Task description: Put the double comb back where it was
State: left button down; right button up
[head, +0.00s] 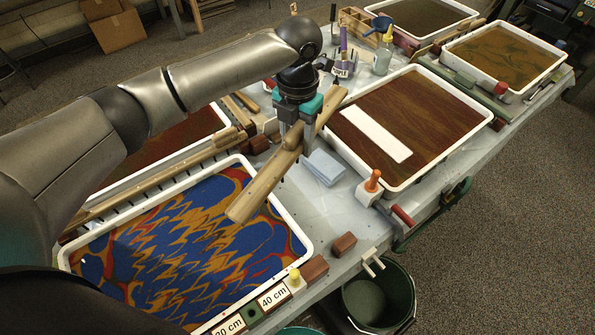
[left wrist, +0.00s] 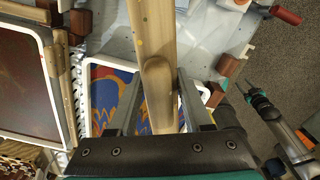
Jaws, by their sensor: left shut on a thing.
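My left gripper (head: 297,138) is shut on a long pale wooden bar with a rounded grip, which I take for the double comb (head: 262,187). It holds the bar tilted in the air above the inner edge of the blue, red and yellow marbled tray (head: 277,203). In the left wrist view the double comb (left wrist: 152,30) runs up between the two fingers (left wrist: 158,112).
Another wooden bar (head: 150,184) lies along a toothed rack by the near tray. A brown tray (head: 484,117) holds a white strip (head: 376,134). A blue block (head: 324,167), an orange-handled tool (head: 373,181) and brown blocks (head: 344,244) stand nearby. A green bucket (head: 379,300) is beside the table.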

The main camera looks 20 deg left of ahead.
pick_arm(q)
notch_tip(320, 180, down, 9)
jog(key=b, duration=0.1)
jog(key=shift+f+b, duration=0.2)
jog(key=shift+b, duration=0.15)
jog(key=shift+f, duration=0.1)
jog(key=shift+f, duration=0.5)
jog(key=shift+c, duration=1.7)
grip_release()
notch_tip(320, 180, up, 13)
jog(key=p, duration=0.2)
jog(key=shift+w+r+p, duration=0.1)
jog(key=shift+r+p, duration=0.05)
jog(key=shift+p, duration=0.15)
jog(key=shift+d, duration=0.1)
